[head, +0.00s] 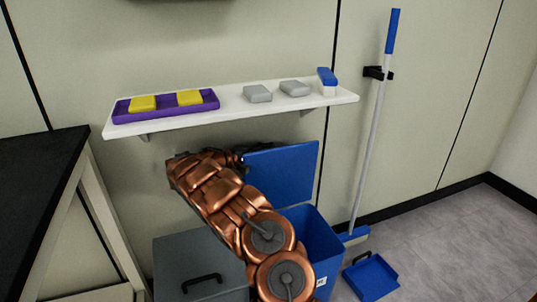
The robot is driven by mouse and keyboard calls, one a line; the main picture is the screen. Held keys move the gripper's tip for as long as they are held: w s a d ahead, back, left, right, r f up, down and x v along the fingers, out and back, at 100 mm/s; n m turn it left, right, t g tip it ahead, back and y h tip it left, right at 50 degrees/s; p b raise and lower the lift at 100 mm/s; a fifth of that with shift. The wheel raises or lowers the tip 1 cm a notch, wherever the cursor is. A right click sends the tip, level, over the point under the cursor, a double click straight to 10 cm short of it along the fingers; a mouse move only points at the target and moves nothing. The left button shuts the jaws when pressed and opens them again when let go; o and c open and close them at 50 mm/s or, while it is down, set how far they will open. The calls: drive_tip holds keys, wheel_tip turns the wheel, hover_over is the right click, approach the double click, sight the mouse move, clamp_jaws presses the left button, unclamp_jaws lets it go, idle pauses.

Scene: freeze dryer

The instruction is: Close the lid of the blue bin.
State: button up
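The blue bin (323,246) stands on the floor below the shelf, partly hidden by my copper-coloured arm. Its lid (283,172) is open, standing up near the wall behind the bin. My gripper (242,158) is at the upper left edge of the lid. Only a small dark part of it shows beside the arm, and the fingers are hidden. I cannot tell whether it touches the lid or is open or shut.
A white shelf (230,119) above the lid holds a purple tray (122,113) with yellow sponges, grey blocks and a brush. A grey bin (185,250) stands to the left. A broom (374,140) and blue dustpan (370,278) are right. A black-topped table (35,190) is far left.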

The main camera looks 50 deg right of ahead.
drive_tip(key=shift+s+d, duration=0.1)
drive_tip(key=shift+d, duration=0.05)
clamp_jaws()
drive_tip(key=shift+r, duration=0.1)
idle(0.6)
